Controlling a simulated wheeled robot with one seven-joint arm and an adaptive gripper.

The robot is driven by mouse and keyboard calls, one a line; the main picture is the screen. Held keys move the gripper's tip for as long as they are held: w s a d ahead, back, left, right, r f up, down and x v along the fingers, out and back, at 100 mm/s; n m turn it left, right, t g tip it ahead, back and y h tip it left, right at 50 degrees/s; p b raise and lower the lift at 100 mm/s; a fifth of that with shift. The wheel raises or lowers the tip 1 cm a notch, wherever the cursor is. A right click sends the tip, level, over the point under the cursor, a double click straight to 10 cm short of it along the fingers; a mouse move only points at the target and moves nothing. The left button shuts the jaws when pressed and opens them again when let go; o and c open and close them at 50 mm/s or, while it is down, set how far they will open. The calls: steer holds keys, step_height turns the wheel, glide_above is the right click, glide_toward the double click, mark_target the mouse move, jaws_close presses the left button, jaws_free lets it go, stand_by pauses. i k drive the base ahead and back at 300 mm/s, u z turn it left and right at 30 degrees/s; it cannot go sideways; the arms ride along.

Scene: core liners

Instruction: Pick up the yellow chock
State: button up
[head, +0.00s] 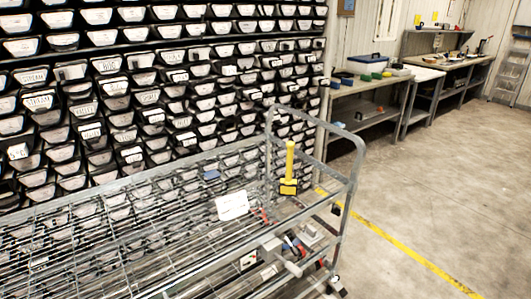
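A yellow item (289,163) stands upright at the right end of the wire-shelf cart (120,215), just inside its tubular end frame. It has a tall, narrow yellow shaft above a wider black and yellow base (288,187). I cannot tell whether this is the chock or whether the base is a separate piece. No other clearly chock-shaped yellow thing shows on the cart. My gripper is not in this view.
A white card (232,205) and a small blue item (211,175) lie on the cart. Several small tools sit near its right end. Racks of labelled black bins (150,95) rise behind it. A workbench (360,90) stands farther back. Floor (440,190) at right is clear.

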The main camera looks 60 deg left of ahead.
mark_target(288, 185)
steer(key=z, duration=0.1)
steer(key=k, duration=0.35)
steer(key=u, duration=2.15)
